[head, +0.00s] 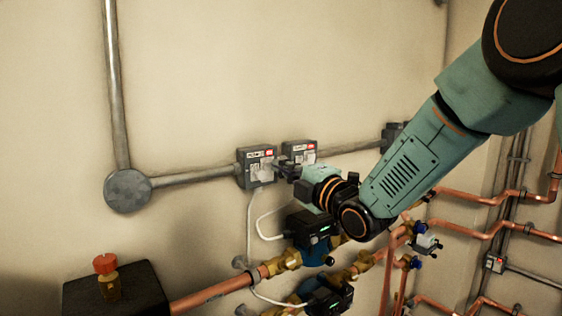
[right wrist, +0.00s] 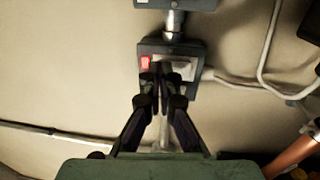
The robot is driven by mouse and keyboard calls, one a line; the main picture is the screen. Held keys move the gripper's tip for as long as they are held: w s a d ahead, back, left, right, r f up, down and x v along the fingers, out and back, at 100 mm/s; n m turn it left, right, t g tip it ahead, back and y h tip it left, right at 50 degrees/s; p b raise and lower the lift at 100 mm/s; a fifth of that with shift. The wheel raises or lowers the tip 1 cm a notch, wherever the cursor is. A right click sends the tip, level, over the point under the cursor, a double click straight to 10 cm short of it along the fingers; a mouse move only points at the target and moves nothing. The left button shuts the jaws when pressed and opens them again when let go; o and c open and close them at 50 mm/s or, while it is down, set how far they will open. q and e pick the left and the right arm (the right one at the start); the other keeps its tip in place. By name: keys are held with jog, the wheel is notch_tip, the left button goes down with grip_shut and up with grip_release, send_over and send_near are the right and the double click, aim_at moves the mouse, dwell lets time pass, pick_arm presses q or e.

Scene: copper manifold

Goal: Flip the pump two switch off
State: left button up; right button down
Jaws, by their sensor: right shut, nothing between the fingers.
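Two grey switch boxes sit side by side on the wall in the head view, the left box (head: 257,168) and the right box (head: 299,152). Each has a red mark and a pale front. Their lettering is too small to tell which is pump two. My right gripper (head: 284,165) is shut and empty, in front of the wall at the left box's right side. In the right wrist view, its fingertips (right wrist: 161,88) overlap the face of a box (right wrist: 192,86) with a red mark. They partly hide its switch, so lever position and contact cannot be told. My left gripper is not in view.
A grey conduit (head: 192,178) runs left from the boxes to a round junction (head: 128,190). Below are a dark pump (head: 311,230), white cables and copper pipes (head: 212,294). A red-topped valve (head: 105,264) stands at lower left.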

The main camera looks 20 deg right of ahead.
jog(key=shift+w+a+r, duration=0.1)
jog(key=shift+w+r, duration=0.05)
jog(key=shift+w, duration=0.05)
jog(key=shift+w, duration=0.1)
jog(key=shift+w+a, duration=0.1)
jog(key=shift+w, duration=0.15)
jog(key=shift+s, duration=0.1)
dwell(0.4)
